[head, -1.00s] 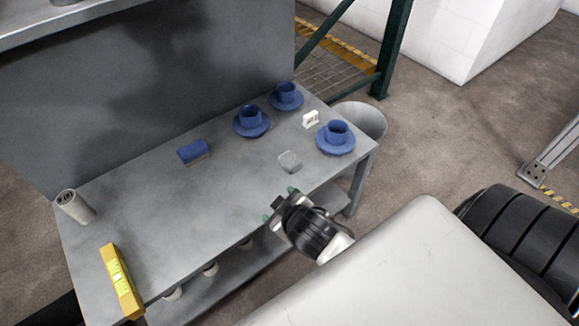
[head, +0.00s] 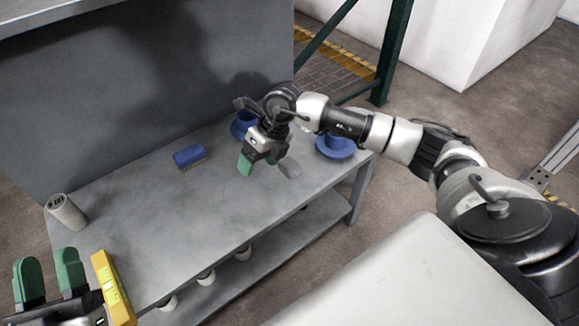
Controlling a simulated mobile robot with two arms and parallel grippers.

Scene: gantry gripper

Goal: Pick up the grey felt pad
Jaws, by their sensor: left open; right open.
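The grey felt pad (head: 291,169) lies flat on the grey workbench (head: 185,215), toward its right end. It is partly hidden behind my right gripper. My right gripper (head: 260,164) is open and empty, with green fingertips pointing down. In the picture it is just left of the pad and appears to be above the bench. My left gripper (head: 49,277) is open and empty at the lower left, fingers pointing up, beside the yellow spirit level.
A blue cup and saucer (head: 336,147) stand right of the pad. Another blue cup (head: 243,121) is partly hidden behind my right gripper. A blue brush (head: 189,156), a grey cylinder (head: 66,213) and the yellow spirit level (head: 113,289) are on the bench. The bench middle is clear.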

